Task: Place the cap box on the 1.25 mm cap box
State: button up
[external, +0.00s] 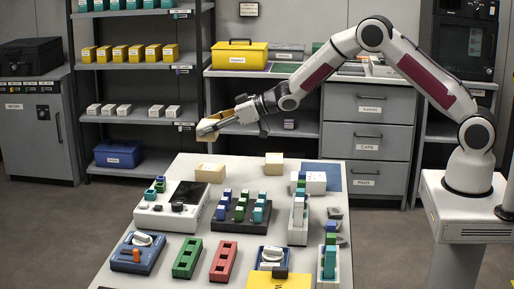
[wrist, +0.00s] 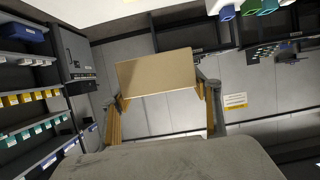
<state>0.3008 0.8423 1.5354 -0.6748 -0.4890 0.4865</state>
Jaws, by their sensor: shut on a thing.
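My gripper (external: 210,127) is at the end of my outstretched arm, in the air above the back left of the white table. It is shut on a tan cap box; in the wrist view the box (wrist: 156,82) lies between the two fingers of my gripper (wrist: 160,100). On the table below stand a cream box (external: 210,173) at the back left and a tan box (external: 274,164) at the back middle. A white box (external: 316,183) is at the back right. I cannot read which is the 1.25 mm cap box.
The table (external: 190,241) holds a white splicer-like device (external: 172,205), a dark rack (external: 239,215) of coloured pieces, green (external: 187,259) and red (external: 223,262) trays, and white holders at the right. Shelves (external: 140,66) and drawers (external: 369,138) stand behind.

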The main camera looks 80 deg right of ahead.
jog(key=shift+d+f, duration=0.15)
jog(key=shift+d, duration=0.05)
dwell(0.5)
send_over(210, 167)
jog(key=shift+f, duration=3.15)
jog(key=shift+f, duration=1.85)
jog(key=shift+f, duration=0.15)
jog(key=o, duration=1.1)
